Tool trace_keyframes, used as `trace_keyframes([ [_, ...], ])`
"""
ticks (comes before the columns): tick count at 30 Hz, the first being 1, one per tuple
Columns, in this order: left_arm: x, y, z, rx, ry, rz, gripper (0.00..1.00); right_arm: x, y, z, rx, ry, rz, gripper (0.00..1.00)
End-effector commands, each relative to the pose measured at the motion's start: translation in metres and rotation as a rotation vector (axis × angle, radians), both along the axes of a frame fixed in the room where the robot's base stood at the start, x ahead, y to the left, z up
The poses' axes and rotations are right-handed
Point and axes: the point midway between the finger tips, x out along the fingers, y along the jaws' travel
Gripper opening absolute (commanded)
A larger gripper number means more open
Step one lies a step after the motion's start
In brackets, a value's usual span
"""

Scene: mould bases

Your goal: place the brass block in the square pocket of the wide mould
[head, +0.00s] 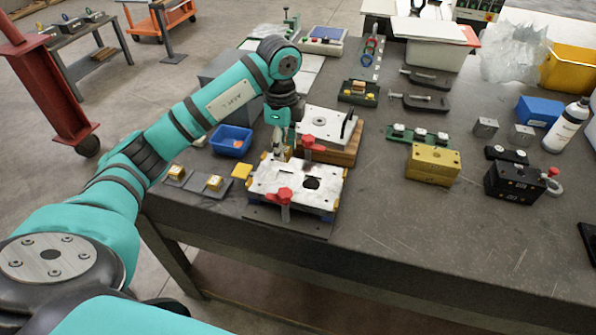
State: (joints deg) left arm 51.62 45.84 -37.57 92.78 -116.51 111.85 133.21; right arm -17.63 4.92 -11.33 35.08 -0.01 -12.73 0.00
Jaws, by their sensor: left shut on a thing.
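The wide mould (325,197) is a pale, marked plate on a dark base near the table's left front edge, with red clamps (280,195) on it. A dark round opening shows right of its middle. I cannot make out the square pocket clearly. My left gripper (281,151) points down at the mould's back edge and is shut on a small brass-coloured block (285,154), mostly hidden by the fingers. I cannot tell whether the block touches the plate. My right gripper is not in view.
A second pale mould (318,124) on a wooden base stands just behind. A blue bin (231,140) and small yellow blocks (214,182) lie to the left. A large yellow block (433,163) and a black block (513,181) stand to the right. The front right table is mostly clear.

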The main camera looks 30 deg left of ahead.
Motion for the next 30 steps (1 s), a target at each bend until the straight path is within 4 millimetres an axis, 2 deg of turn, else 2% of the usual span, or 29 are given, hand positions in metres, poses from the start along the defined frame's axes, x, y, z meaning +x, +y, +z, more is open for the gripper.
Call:
trace_keyframes([
  [3, -0.001, 0.000, -0.020, -0.001, 0.003, 0.000, 0.00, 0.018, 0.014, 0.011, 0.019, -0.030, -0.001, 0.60],
  [6, 0.000, 0.000, -0.031, 0.000, 0.000, 0.000, 0.00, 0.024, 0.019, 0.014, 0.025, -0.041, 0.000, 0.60],
  [15, 0.000, -0.001, -0.067, 0.000, 0.000, -0.001, 0.00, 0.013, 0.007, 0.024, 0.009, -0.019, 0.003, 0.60],
  [20, 0.000, -0.001, -0.073, 0.000, -0.003, -0.001, 0.00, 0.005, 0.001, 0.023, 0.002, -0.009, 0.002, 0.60],
  [28, 0.000, 0.000, -0.077, 0.000, -0.003, -0.001, 0.00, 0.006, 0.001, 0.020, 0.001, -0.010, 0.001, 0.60],
  [29, 0.000, 0.000, -0.076, 0.000, -0.002, -0.001, 0.37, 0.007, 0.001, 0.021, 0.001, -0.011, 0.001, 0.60],
  [30, 0.000, 0.000, -0.076, 0.000, -0.002, -0.001, 0.42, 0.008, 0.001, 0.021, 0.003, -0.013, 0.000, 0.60],
])
